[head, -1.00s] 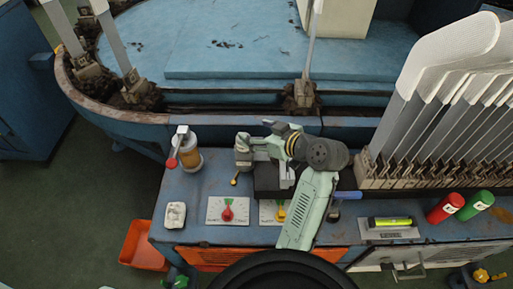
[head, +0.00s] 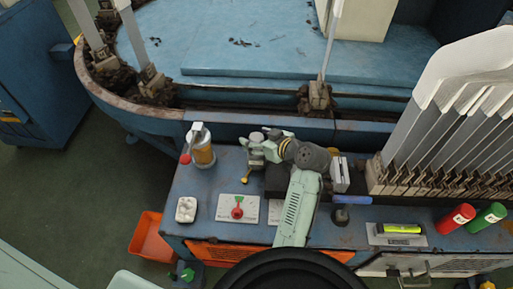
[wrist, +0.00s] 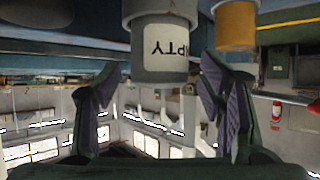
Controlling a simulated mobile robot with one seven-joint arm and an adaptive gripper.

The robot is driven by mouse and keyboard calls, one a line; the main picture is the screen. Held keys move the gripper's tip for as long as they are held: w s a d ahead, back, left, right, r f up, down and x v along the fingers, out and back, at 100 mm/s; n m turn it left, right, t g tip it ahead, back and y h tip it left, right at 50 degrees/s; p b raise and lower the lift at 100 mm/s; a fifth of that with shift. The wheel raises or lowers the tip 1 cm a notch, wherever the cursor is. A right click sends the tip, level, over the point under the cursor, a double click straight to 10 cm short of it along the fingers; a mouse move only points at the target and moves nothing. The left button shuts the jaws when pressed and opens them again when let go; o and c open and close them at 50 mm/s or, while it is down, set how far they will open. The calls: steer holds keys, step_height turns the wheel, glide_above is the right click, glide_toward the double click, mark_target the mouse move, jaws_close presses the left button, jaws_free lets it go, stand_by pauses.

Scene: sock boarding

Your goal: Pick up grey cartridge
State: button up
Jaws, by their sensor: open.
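The grey cartridge (wrist: 160,50) is a grey cylinder with a pale label reading "EMPTY", upside down in the wrist view. It hangs at top centre of that view. My gripper (wrist: 160,88) is open, with one dark finger on each side of the cartridge's lower end in the picture. Gaps show between the fingers and the cartridge, and nothing is gripped. In the head view my green gripper (head: 262,146) is over the back edge of the blue bench, left of my wrist. There it largely covers the cartridge.
An orange cylinder (wrist: 236,25) is close beside the cartridge. A dial plate (head: 238,209) and a white block (head: 186,209) are in front. Red (head: 455,219) and green (head: 485,218) cylinders lie at right.

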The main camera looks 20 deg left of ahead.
steer(key=shift+w+a+f, duration=0.1)
steer(key=shift+a+f, duration=0.05)
steer(key=shift+a, duration=0.05)
steer(key=shift+c, duration=0.5)
steer(key=c, duration=1.3)
